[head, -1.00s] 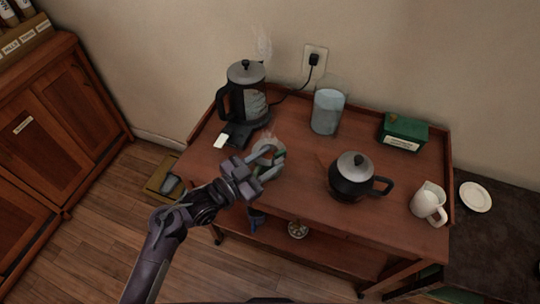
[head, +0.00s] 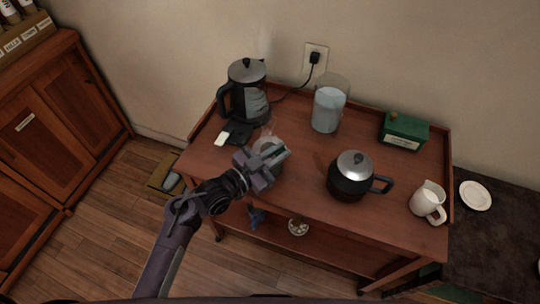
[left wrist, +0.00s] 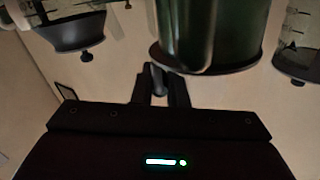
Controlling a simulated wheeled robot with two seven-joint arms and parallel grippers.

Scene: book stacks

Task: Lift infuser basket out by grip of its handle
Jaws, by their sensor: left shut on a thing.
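My left gripper (head: 278,155) is at the front left of the wooden cart top, in front of a small pale, steaming vessel (head: 263,143) that it partly hides. In the left wrist view, the gripper's dark fingers (left wrist: 159,84) are shut on a thin grey piece, which looks like the infuser basket's handle (left wrist: 155,76). A dark green rounded body (left wrist: 215,28) with a dark rim is just beyond the fingertips. The basket itself is not clear in the head view; I cannot tell how far it is inside the vessel. My right gripper is not in view.
A black teapot (head: 350,178) is right of my gripper. A green box (head: 403,131) and a white jug (head: 428,202) are farther right. A dark flat device (head: 238,133) lies behind left.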

